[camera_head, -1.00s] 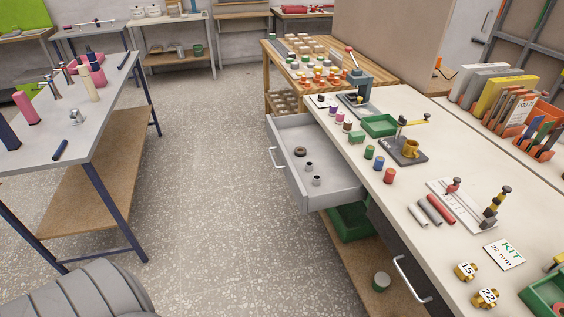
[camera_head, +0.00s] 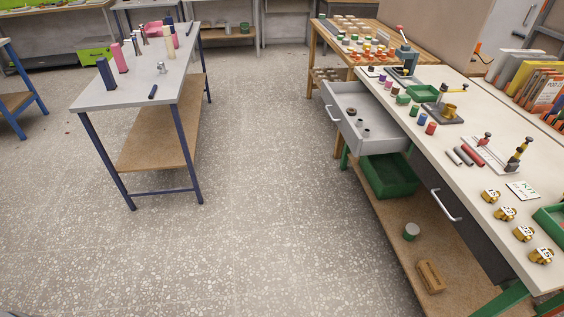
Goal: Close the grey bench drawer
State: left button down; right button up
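The grey bench drawer (camera_head: 374,135) is pulled out from the long white-topped bench (camera_head: 470,128) at the right. It sticks out to the left over the floor, with a pale bar handle (camera_head: 332,115) on its front. Inside it lie a dark ring (camera_head: 351,111) and two small grey cylindrical parts (camera_head: 362,128). A second, dark drawer front (camera_head: 462,218) with a bar handle (camera_head: 446,205) is flush with the bench nearer to me. Neither of my grippers shows in the head view.
A grey table (camera_head: 125,89) with blue legs stands at the left. The speckled floor (camera_head: 255,150) between it and the bench is clear. Under the bench, a green crate (camera_head: 388,185), a can (camera_head: 411,231) and a brown block (camera_head: 431,277) sit on the low shelf.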

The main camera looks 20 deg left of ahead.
aim_at(387, 136)
jog(key=u, duration=0.1)
jog(key=i, duration=1.4)
jog(key=z, duration=0.75)
